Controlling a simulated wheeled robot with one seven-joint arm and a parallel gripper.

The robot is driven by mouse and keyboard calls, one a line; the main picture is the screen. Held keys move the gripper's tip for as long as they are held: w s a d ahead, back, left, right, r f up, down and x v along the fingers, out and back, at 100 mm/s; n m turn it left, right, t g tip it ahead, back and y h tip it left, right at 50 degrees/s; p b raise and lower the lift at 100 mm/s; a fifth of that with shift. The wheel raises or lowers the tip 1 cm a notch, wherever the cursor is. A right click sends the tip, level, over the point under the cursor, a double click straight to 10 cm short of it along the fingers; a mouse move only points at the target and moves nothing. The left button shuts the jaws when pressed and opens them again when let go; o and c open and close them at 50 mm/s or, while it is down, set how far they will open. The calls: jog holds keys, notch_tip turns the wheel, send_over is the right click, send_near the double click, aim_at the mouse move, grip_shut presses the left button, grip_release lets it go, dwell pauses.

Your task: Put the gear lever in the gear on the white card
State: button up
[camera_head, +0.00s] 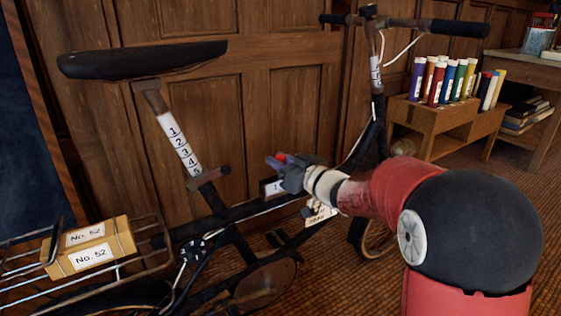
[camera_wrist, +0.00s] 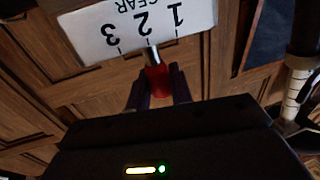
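The gear lever has a red grip (camera_wrist: 158,82) and a short metal stem in the wrist view. Behind it is a white plate (camera_wrist: 92,22) marked GEAR 1 2 3, upside down there; the stem's end lies by the 2 mark. My gripper (camera_wrist: 159,78) has its dark fingers on both sides of the red grip and looks shut on it. In the head view, my gripper (camera_head: 276,162) is at the bicycle's top tube, with a bit of red between the fingers. The plate (camera_head: 270,188) is partly hidden there. A white card (camera_head: 320,214) hangs below my wrist; its writing is too small to read.
The bicycle's saddle (camera_head: 140,60), numbered seat post (camera_head: 178,145) and handlebar (camera_head: 450,27) surround the work area. A rear rack carries a yellow box (camera_head: 85,240). A wooden stand (camera_head: 430,117) with coloured tubes is at right. Wooden panelling is close behind.

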grip_shut()
jog(key=a+n+b, duration=0.1)
jog(key=s+a+n+b, duration=0.1)
jog(key=n, duration=0.1)
jog(key=s+a+f+n+h+b, duration=0.1)
jog(key=n, duration=0.1)
jog(key=shift+s+a+g, duration=0.15)
jog(key=shift+a+g, duration=0.05)
jog(key=shift+g, duration=0.1)
jog(key=o, duration=0.8)
grip_release()
jog(key=shift+c, duration=0.2)
jog(key=p+v, duration=0.1)
jog(key=v, duration=0.6)
jog(key=shift+s+d, duration=0.3)
